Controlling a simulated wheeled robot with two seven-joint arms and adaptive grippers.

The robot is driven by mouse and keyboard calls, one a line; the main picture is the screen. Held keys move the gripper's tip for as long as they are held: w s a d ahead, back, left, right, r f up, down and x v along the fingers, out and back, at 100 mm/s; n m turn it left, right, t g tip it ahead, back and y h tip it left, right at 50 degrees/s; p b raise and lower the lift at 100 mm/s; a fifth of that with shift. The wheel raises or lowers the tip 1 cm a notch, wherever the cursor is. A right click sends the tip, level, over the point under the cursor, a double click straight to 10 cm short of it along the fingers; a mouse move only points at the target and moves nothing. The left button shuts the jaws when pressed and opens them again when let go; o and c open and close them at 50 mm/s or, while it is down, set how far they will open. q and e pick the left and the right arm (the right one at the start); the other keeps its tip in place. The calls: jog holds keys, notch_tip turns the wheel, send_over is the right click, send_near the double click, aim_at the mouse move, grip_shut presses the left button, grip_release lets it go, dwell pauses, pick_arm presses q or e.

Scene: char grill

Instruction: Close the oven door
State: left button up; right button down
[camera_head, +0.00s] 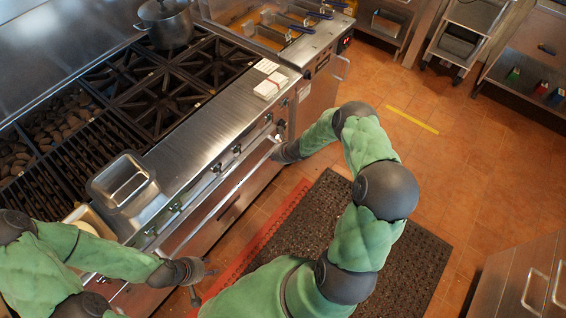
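The oven door (226,205) is on the front of the steel range, below the row of knobs, in the head view. A long bar-like edge runs along its top. I cannot tell from this angle how far the door stands open. My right gripper (277,146) is at the far end of the door, close to its top edge; its fingers are too small and dark to read. My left gripper (203,281) is near the door's near end, in front of the range, with its fingers spread and nothing between them. My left forearm hides the near end of the door.
The cooktop (165,100) holds a pot (166,22), and a steel container (124,186) sits near its front edge. A fryer (270,30) adjoins the range. A dark floor mat (410,245) lies in front. Tiled floor is clear to the right.

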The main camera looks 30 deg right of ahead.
jog(key=s, duration=0.1)
jog(key=s+d, duration=0.1)
jog(key=s, duration=0.2)
jog(key=shift+d, duration=0.25)
jog(key=c, duration=1)
grip_release()
jog(key=shift+s, duration=0.2)
jog(key=shift+o, duration=0.5)
jog(key=shift+f, duration=0.1)
jog(key=m+t+y+b, duration=0.6)
jog(key=m+y+b, duration=0.35)
jog(key=m, duration=0.45)
send_near(229, 198)
jog(key=a, duration=0.1)
jog(key=b+x, duration=0.3)
jog(key=x, duration=0.7)
jog(key=shift+w, duration=0.35)
jog(key=shift+h, duration=0.25)
grip_shut()
